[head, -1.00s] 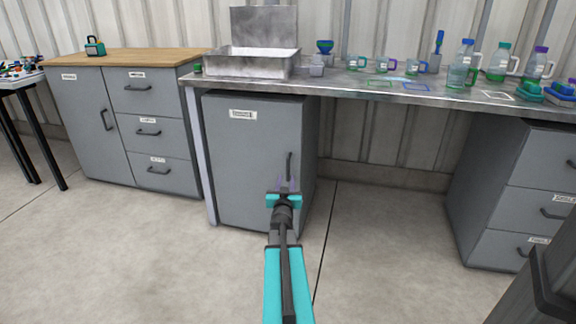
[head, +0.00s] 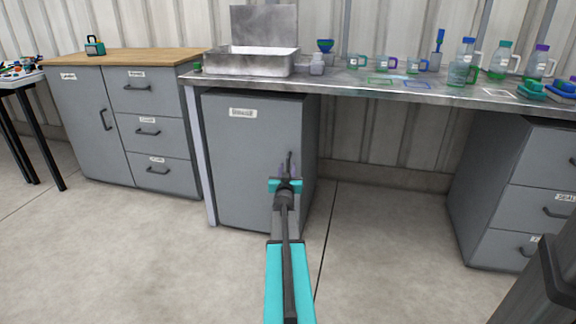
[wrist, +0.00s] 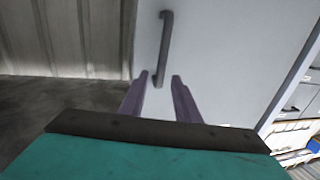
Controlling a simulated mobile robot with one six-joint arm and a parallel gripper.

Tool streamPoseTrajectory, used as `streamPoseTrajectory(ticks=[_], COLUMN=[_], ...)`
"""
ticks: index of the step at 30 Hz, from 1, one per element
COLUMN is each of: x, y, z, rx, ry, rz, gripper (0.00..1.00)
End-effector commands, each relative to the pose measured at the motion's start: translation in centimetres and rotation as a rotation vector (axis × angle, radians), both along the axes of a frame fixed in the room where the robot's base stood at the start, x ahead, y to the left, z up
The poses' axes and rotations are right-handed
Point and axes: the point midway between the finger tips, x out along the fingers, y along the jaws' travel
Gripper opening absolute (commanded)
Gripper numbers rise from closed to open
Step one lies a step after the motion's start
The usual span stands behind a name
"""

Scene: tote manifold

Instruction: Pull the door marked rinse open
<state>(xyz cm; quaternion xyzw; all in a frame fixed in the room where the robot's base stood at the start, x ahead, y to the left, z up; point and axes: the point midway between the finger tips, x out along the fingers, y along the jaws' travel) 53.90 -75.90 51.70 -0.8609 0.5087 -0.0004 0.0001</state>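A grey cabinet door (head: 240,160) stands shut under the metal bench, with a small white label (head: 243,113) at its top whose text is too blurred to read. Its dark upright handle (head: 290,164) is near the right edge. In the wrist view the handle (wrist: 165,45) stands ahead of my fingers on the pale door face (wrist: 220,60). My gripper (head: 285,170) is at the lower part of the handle in the head view. In the wrist view my gripper (wrist: 161,78) has its two purple fingers apart, with the handle's lower end between or just beyond their tips. Contact cannot be told.
A grey cabinet with a wooden top (head: 140,57) stands at the left. A metal sink (head: 250,62) and several bottles and mugs are on the bench (head: 400,88). Grey drawers (head: 515,200) stand at the right. The floor (head: 390,240) before the door is clear.

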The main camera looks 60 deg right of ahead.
Motion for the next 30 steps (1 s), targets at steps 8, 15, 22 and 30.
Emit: streamPoseTrajectory(ticks=[8, 15, 22, 30], x=[1.4, 2.2, 2.5, 2.5], y=[-2.5, -4.0, -4.6, -4.6], z=[-0.2, -0.1, 0.0, 0.0], rx=[0.000, 0.000, 0.000, 0.001], ry=[0.000, 0.000, 0.000, 0.000], rz=[0.000, 0.000, 0.000, 0.000], gripper=[0.29, 0.29, 0.29, 0.29])
